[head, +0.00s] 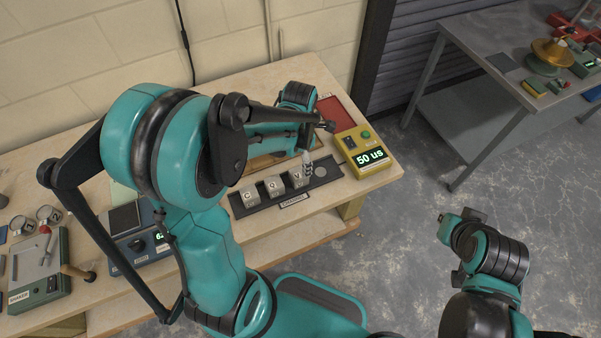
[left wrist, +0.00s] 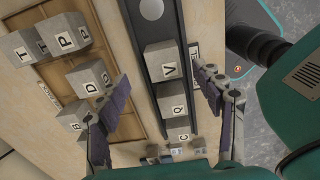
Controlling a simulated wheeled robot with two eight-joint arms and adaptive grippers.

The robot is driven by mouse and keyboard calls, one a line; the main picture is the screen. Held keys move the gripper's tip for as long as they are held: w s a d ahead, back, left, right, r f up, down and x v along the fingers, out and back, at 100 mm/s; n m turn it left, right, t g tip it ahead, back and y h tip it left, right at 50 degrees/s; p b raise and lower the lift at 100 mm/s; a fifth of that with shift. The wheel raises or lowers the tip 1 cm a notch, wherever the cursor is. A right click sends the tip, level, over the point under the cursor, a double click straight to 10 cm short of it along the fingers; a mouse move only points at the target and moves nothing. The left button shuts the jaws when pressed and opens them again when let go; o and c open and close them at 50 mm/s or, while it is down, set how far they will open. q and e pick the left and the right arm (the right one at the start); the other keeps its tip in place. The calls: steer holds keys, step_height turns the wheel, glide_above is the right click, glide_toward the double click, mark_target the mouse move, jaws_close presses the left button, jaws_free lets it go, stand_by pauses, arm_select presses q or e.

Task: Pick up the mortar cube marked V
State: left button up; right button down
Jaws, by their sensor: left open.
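The grey mortar cube marked V (head: 297,177) stands at the right end of a row of three cubes on a dark tray (head: 245,212). Cubes marked Q (head: 274,187) and C (head: 250,196) stand to its left. My left gripper (head: 307,160) is just above and beside the V cube, pointing down. In the left wrist view the V cube (left wrist: 163,62) lies between and slightly ahead of the open, empty fingers of my left gripper (left wrist: 160,77). No contact shows. My right gripper (head: 460,222) is out over the floor, away from the bench; its fingers are unclear.
In the left wrist view, cubes marked T, P, D and B stand on a wooden tray (left wrist: 72,75) beside the dark tray. A yellow meter (head: 362,152) reading "50 us" stands right of the dark tray. A round pale disc (head: 320,172) on the tray right of V is bare.

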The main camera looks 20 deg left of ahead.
mark_target(299, 173)
arm_select(q)
steer(key=f+b, duration=0.1)
steer(key=f, duration=0.3)
steer(key=f+b, duration=0.1)
steer(key=f, duration=0.1)
steer(key=shift+s+f+b, duration=0.35)
steer(key=shift+f, duration=0.6)
steer(key=c, duration=1.5)
